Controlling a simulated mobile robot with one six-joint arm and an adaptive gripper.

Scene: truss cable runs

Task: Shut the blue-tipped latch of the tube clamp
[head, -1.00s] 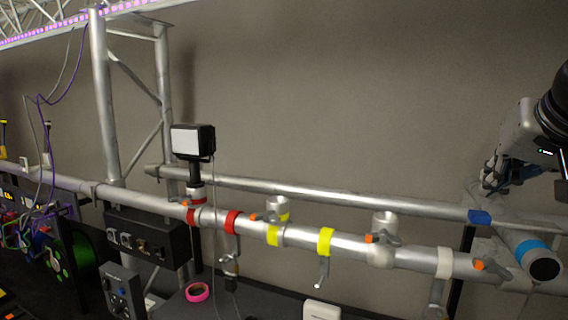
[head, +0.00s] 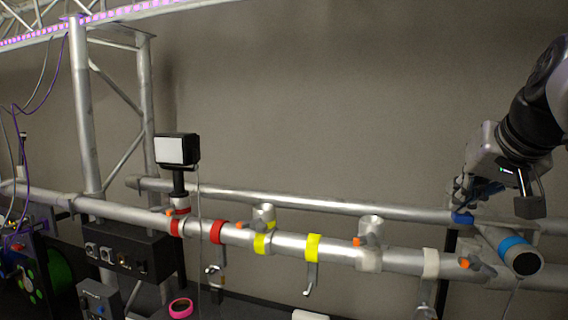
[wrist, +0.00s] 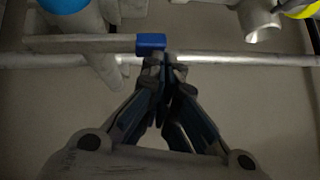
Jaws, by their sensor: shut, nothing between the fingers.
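The latch's blue tip (head: 462,218) is at the right of the head view, by the rear tube. In the wrist view the latch (wrist: 85,45) is a grey bar running left to right, with its blue tip (wrist: 151,42) at the right end. My gripper (head: 461,206) is shut and empty, just above the blue tip. In the wrist view the shut fingertips (wrist: 163,60) are right at the tip's lower right edge; I cannot tell whether they touch. The clamp body is partly hidden, and I cannot tell how far the latch stands open.
A short tube with a blue band (head: 514,246) points forward beside the latch. The front tube (head: 290,243) carries orange-tipped clamps (head: 362,241), red and yellow bands and hooks. A lamp (head: 177,150) stands at left.

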